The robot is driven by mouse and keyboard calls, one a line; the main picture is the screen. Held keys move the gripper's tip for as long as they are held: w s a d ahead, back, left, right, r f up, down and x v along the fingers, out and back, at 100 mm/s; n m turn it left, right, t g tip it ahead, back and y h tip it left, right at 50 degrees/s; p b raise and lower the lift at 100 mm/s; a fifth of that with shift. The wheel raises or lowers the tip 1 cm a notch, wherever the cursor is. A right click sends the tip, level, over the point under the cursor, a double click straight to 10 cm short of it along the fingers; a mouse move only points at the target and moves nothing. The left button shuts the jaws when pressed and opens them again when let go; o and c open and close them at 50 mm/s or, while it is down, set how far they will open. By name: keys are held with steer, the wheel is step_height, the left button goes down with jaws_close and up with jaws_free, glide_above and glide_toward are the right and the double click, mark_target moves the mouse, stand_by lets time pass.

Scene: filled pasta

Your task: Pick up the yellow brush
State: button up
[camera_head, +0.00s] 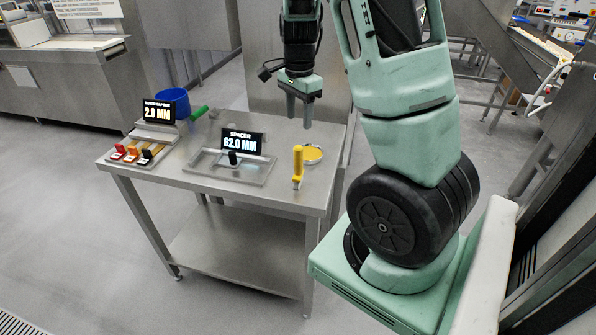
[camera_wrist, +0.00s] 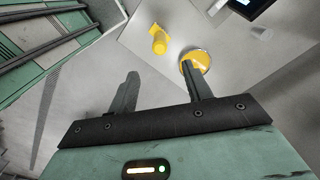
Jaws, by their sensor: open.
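The yellow brush (camera_head: 298,164) stands upright near the right front edge of the steel table, with its handle pointing up. In the wrist view the yellow brush (camera_wrist: 159,42) is seen from above, beyond the gap between my fingers and apart from them. My gripper (camera_head: 299,108) is open and empty, pointing down above the table, higher than the brush and behind it. In the wrist view my gripper's two fingers (camera_wrist: 160,82) are spread apart. The lower end of the brush is small and hard to make out.
A round dish with yellow contents (camera_head: 312,154) sits right beside the brush. The steel table (camera_head: 225,185) also holds a spacer fixture with a display (camera_head: 236,145), a second display (camera_head: 159,111), a blue bucket (camera_head: 173,101), a green-handled tool (camera_head: 200,112) and several small coloured pieces (camera_head: 132,153).

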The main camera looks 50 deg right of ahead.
mark_target(299, 160)
step_height(299, 160, down, 15)
steer(key=shift+r+p, duration=0.2)
steer(key=shift+p, duration=0.8)
steer(key=c, duration=1.1)
